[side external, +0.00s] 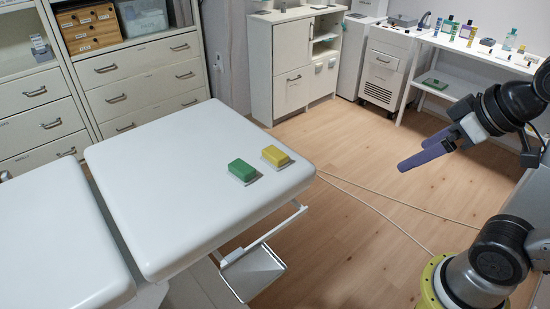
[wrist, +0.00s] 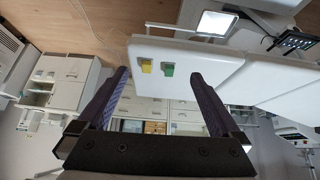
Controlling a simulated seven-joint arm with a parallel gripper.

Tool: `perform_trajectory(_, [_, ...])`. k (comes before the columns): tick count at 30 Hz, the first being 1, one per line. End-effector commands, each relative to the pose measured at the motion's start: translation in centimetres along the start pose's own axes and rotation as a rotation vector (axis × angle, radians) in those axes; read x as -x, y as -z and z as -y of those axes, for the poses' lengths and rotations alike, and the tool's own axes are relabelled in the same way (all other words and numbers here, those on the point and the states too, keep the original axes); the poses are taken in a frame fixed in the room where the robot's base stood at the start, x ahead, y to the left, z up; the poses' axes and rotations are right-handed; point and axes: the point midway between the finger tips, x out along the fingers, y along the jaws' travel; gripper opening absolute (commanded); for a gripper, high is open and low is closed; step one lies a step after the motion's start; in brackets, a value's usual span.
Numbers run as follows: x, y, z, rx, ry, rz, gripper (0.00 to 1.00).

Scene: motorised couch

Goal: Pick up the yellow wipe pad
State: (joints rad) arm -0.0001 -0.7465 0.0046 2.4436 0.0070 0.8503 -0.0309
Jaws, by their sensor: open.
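The yellow wipe pad (side external: 275,156) lies near the right end of the white couch top, on a small pale base. A green pad (side external: 242,171) lies just left of it on a similar base. In the wrist view the yellow pad (wrist: 146,66) and the green pad (wrist: 168,70) appear between and beyond my fingers. My gripper (side external: 420,157) is open and empty, in the air to the right of the couch, well apart from both pads. In the wrist view my gripper's two purple fingers (wrist: 160,82) are spread wide.
The white couch (side external: 165,180) has a rail and a tray (side external: 252,268) below its right end. Cabinets (side external: 140,85) stand behind it. A side table (side external: 465,45) with bottles is at the back right. The floor between couch and arm is open, with thin cables.

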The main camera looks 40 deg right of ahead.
Motion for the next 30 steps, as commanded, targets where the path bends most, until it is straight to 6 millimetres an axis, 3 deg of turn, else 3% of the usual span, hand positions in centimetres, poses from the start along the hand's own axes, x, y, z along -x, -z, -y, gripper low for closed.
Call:
perform_trajectory(4, [0.3, 6.4, -0.1, 0.017, 0.003, -0.072, 1.00])
perform_trajectory(8, [-1.0, 12.2, -0.4, 0.027, 0.002, -0.099, 1.00])
perform_trajectory(14, [-6.1, 20.4, -1.1, 0.033, 0.001, -0.099, 1.00])
perform_trajectory(18, [-11.7, 24.6, -1.9, 0.032, -0.001, -0.077, 1.00])
perform_trajectory(24, [-21.6, 27.6, -3.2, 0.022, -0.002, -0.011, 1.00])
perform_trajectory(30, [-31.1, 26.2, -4.3, 0.000, 0.001, 0.093, 1.00])
